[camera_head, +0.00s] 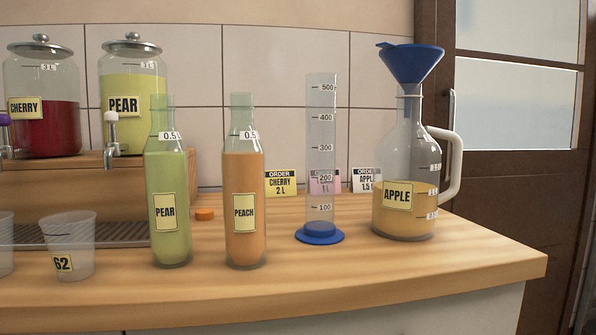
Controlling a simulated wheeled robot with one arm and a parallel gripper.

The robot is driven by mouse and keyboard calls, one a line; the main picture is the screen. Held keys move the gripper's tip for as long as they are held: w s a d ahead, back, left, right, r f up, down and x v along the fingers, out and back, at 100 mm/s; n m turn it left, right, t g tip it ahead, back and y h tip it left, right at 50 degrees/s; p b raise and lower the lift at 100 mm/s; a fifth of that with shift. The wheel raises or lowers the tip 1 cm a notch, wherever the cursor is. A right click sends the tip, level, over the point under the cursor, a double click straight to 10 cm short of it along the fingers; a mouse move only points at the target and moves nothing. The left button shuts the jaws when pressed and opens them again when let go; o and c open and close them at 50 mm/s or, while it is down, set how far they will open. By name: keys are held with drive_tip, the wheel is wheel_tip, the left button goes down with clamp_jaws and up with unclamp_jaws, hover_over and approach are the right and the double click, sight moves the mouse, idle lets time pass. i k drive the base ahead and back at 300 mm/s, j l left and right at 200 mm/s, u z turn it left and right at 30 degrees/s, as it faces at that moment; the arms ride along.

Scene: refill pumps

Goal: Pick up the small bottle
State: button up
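Two slim glass bottles marked 0.5 stand upright side by side on the wooden counter. The pear bottle (168,190) holds green liquid, and the peach bottle (244,190) to its right holds orange liquid. Both have open necks and yellow name labels. A larger apple jug (405,170) with a white handle stands further right, partly filled with amber liquid. A blue funnel (411,62) sits in its neck. I cannot tell from the picture which bottle the task means by small. My gripper is not in view.
An empty measuring cylinder (320,150) on a blue foot stands between the peach bottle and the jug. Cherry (41,100) and pear (132,90) dispensers stand behind left. A clear cup (67,245) is front left. Order cards (281,183) stand behind. The counter's front right (450,265) is clear.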

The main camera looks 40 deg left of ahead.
sight(165, 155)
drive_tip(key=u, duration=2.25)
